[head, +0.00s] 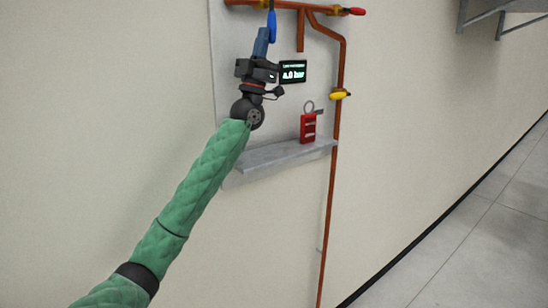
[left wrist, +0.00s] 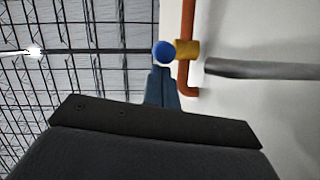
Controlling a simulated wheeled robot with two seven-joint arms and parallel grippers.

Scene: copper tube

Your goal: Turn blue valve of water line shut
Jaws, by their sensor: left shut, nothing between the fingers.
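The blue valve handle (head: 271,26) points down from its brass body on the horizontal copper pipe at the top of the wall panel. In the left wrist view its rounded blue end (left wrist: 163,51) shows beside the brass fitting (left wrist: 187,49). My left gripper (head: 263,32) is shut and empty, with its blue-grey fingers pointing up just below and left of the handle. In the left wrist view the closed fingertips (left wrist: 161,69) sit right at the blue end; I cannot tell whether they touch. My right gripper is out of view.
A red-handled valve (head: 352,11) is on the right pipe end, and a yellow-handled valve (head: 340,95) on the vertical pipe. A pressure display (head: 293,72) sits right of my wrist. A red padlock (head: 308,127) stands on the grey shelf (head: 270,158) below.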

